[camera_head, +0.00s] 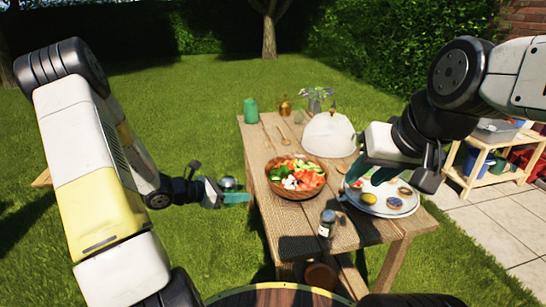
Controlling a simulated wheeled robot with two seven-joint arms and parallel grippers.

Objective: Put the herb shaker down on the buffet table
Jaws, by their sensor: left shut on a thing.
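My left gripper (236,197) is at the left side of the wooden buffet table (262,232), beside its edge. It is shut on a small shaker (228,183) whose rounded metallic top shows above the fingers; the rest of it is mostly hidden. A second small shaker (326,224), with a dark top and pale label, stands upright near the table's front edge. My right gripper (376,174) is over the plate at the table's right side; its teal fingers are partly hidden and their opening is unclear.
A wooden salad bowl (296,194) stands mid-table, with a white dome (329,135) behind it. A round plate (398,210) with several food pieces lies at right. A green container (250,110) stands at the far left. Bare boards show at the front left and along the left edge.

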